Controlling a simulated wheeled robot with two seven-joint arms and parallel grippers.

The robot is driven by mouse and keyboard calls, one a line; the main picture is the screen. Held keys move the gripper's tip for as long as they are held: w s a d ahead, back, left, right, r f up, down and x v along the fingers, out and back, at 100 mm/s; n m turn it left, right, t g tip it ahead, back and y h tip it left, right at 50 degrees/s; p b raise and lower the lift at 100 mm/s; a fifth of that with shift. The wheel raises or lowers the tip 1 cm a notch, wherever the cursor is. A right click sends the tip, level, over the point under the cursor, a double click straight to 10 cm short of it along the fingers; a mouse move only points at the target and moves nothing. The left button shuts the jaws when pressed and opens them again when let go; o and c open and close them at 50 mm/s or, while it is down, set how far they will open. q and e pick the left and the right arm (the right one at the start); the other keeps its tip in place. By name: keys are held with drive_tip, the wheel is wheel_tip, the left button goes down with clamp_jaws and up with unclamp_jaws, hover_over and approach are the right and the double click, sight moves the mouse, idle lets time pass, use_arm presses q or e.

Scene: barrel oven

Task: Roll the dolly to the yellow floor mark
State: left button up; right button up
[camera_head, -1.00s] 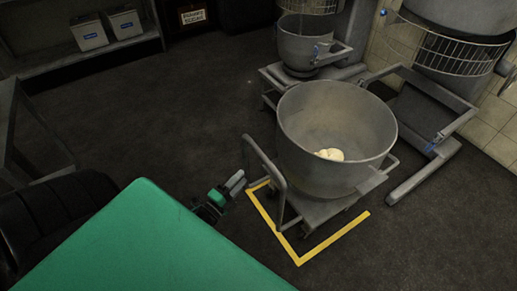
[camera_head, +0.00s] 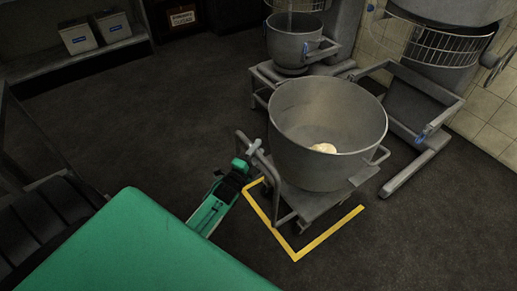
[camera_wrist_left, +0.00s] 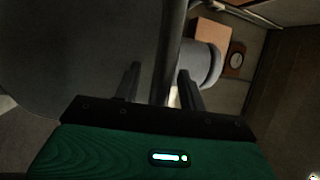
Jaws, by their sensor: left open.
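The dolly (camera_head: 318,204) is a low grey wheeled frame with a tubular push handle (camera_head: 270,178) on its left side. It carries a big grey bowl (camera_head: 305,172) with a pale lump of dough (camera_head: 323,148) inside. The yellow floor mark (camera_head: 332,233) is an L-shaped line along the dolly's left and near sides; the dolly stands inside its corner. My left gripper (camera_head: 251,155) is at the upper part of the handle. In the left wrist view, its open fingers (camera_wrist_left: 161,88) lie on either side of the upright handle bar (camera_wrist_left: 168,50). My right gripper is out of view.
Two mixers stand behind the dolly, a smaller one (camera_head: 292,48) and a larger one (camera_head: 440,80) whose legs reach near the dolly. A shelf with white bins (camera_head: 78,38) is at the back left.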

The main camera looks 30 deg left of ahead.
use_arm(q)
drive_tip(key=shift+w+r, duration=0.1)
drive_tip(key=shift+w, duration=0.45)
